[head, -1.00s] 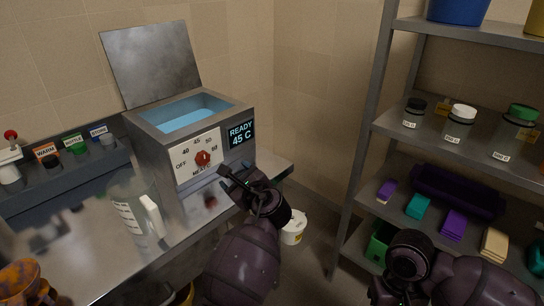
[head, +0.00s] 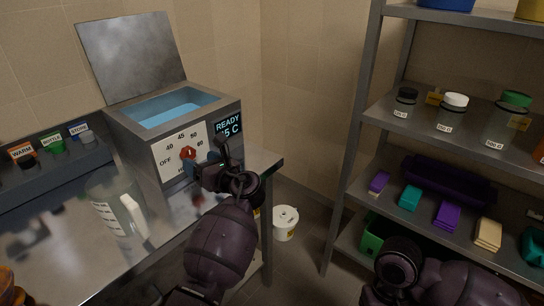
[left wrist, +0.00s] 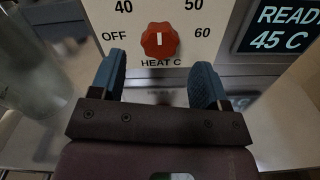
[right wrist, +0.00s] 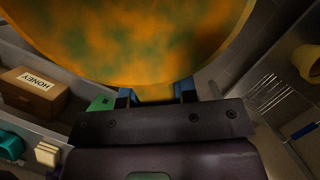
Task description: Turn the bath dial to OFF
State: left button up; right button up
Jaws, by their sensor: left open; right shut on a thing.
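The bath dial is a red knob (head: 187,153) on the white scale plate (head: 166,158) of the metal bath. In the left wrist view the knob (left wrist: 160,40) has a white mark pointing straight up, between 40 and 50. OFF (left wrist: 114,36) is printed to its left. My left gripper (left wrist: 160,68) is open, its blue fingers just below and to either side of the knob, with nothing between them. In the right wrist view my right gripper (right wrist: 155,95) is shut on a large round orange-and-green mottled thing (right wrist: 130,40). In the head view its fingers are hidden.
The bath's display (head: 228,126) reads READY 45 C. A clear jug (head: 115,210) stands on the bench left of my left arm. Labelled items line the back ledge. A metal shelf (head: 450,125) with jars and coloured blocks stands at right; a white bucket (head: 285,222) is on the floor.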

aim_at(190, 155)
pick_arm(q)
jog(key=x, duration=0.3)
jog(key=shift+w+a+f+b, duration=0.15)
jog(key=shift+w+a+b, duration=0.1)
jog(key=shift+w+b, duration=0.1)
jog(key=shift+w+a+r, duration=0.2)
jog(key=shift+w+a, duration=0.15)
jog(key=shift+a, duration=0.2)
pick_arm(e)
jog(key=shift+x, duration=1.15)
pick_arm(q)
jog(key=c, duration=0.9)
